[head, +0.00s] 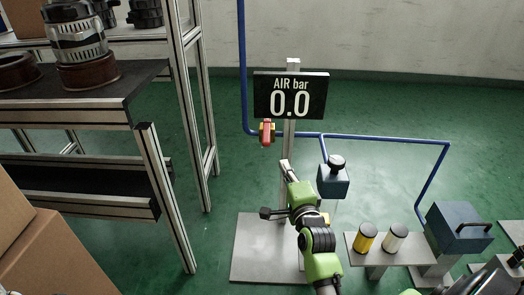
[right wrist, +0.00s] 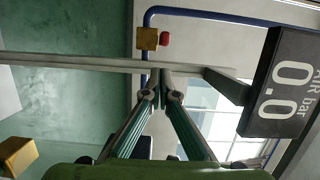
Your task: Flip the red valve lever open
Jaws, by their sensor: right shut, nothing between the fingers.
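The red valve lever (head: 267,133) stands upright against a small yellow valve body on the blue pipe, left of the gauge post in the head view. In the right wrist view the red lever (right wrist: 164,39) shows as a small block beside the yellow valve body (right wrist: 147,38), beyond my fingertips. My right gripper (head: 285,164) is below and slightly right of the lever, apart from it. In the wrist view its fingers (right wrist: 160,76) meet at the tips with nothing between them. My left gripper is not in view.
The display (head: 290,96) reads AIR bar 0.0 on a metal post (head: 291,66). A blue-grey box with a black knob (head: 333,178) is right of my gripper. Yellow and white cylinders (head: 366,238) stand on a low shelf. A dark workbench (head: 90,92) is at left.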

